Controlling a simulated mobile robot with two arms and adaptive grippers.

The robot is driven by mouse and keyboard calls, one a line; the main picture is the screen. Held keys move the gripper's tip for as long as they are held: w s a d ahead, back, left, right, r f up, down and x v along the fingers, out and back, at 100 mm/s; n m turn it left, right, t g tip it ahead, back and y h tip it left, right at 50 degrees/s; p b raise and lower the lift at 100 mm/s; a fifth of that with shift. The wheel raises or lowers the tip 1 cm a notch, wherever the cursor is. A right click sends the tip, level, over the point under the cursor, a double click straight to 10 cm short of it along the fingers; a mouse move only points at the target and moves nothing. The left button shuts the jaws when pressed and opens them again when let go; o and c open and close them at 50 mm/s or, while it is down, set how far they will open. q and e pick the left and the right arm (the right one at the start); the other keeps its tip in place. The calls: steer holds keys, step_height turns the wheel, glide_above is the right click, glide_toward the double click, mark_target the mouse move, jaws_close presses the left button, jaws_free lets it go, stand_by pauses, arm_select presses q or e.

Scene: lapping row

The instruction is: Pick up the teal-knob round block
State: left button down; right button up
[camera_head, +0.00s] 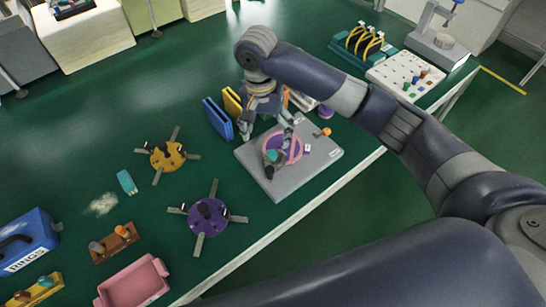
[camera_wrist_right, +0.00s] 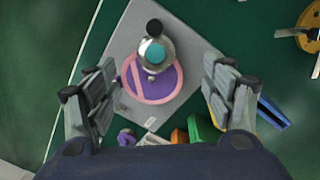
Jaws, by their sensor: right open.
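The teal-knob round block (camera_head: 271,157) is a grey metallic piece with a teal top. It sits at the edge of a purple disc with a pink ring (camera_head: 294,150) on a grey plate (camera_head: 255,163). In the right wrist view the block (camera_wrist_right: 157,50) shows beyond the fingertips, centred between them, with a black knob (camera_wrist_right: 154,27) beside its teal one. My right gripper (camera_head: 267,131) is open and empty, pointing down above the plate beside the block. It also shows in the wrist view (camera_wrist_right: 158,90), fingers apart. My left gripper is out of view.
Blue (camera_head: 218,119) and yellow (camera_head: 232,102) upright panels stand close left of the gripper. Yellow (camera_head: 167,156) and purple (camera_head: 208,217) armed discs lie to the left. A white peg tray (camera_head: 405,73) is at the back right. The table's front edge runs below the plate.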

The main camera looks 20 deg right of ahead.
mark_target(272, 153)
steer(key=shift+w+d, duration=0.1)
steer(key=shift+d, duration=0.1)
step_height(272, 153, down, 5)
steer(key=shift+d+f+p, duration=0.1)
steer(key=shift+d+p, duration=0.05)
steer(key=shift+p, duration=0.25)
steer(key=f, duration=0.2)
steer(key=s+f+p, duration=0.1)
steer(key=f, duration=0.1)
steer(key=shift+d+f, duration=0.1)
steer(key=shift+d, duration=0.15)
steer(key=shift+w+f, duration=0.1)
steer(key=shift+f, duration=0.4)
steer(key=c, duration=1.3)
